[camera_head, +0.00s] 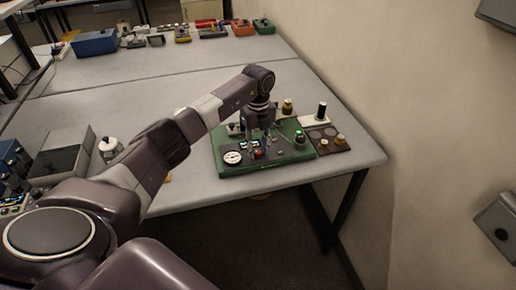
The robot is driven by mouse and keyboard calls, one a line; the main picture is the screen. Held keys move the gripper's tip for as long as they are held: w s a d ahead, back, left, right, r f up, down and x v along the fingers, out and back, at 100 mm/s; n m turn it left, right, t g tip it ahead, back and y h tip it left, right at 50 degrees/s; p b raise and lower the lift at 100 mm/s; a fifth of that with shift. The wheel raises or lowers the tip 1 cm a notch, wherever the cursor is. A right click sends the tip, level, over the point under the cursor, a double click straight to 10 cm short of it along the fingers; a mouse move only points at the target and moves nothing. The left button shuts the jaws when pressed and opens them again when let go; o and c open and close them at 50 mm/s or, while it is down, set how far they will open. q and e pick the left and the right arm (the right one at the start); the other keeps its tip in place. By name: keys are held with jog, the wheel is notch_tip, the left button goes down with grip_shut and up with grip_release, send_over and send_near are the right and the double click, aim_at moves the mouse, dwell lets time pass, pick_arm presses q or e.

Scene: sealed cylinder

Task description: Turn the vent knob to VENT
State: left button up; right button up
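A green instrument base (263,168) sits near the front right corner of the grey table. It carries a round white dial gauge (232,158), a small lit display (249,144), a red knob or button (257,155) and a green-lit part (299,133). Which part is the vent knob, and any VENT marking, is too small to tell. My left arm reaches in from the left, and my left gripper (257,134) points down over the middle of the base. Its fingers are too small to show their opening or any contact. My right gripper is out of view.
A brown plate with brass parts (328,141) and a white block with a black knob (321,113) stand right of the base. A brass-topped item (287,107) stands behind it. A blue bin (94,43) is at the back left. The wall is close on the right.

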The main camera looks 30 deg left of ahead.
pick_arm(q)
grip_shut()
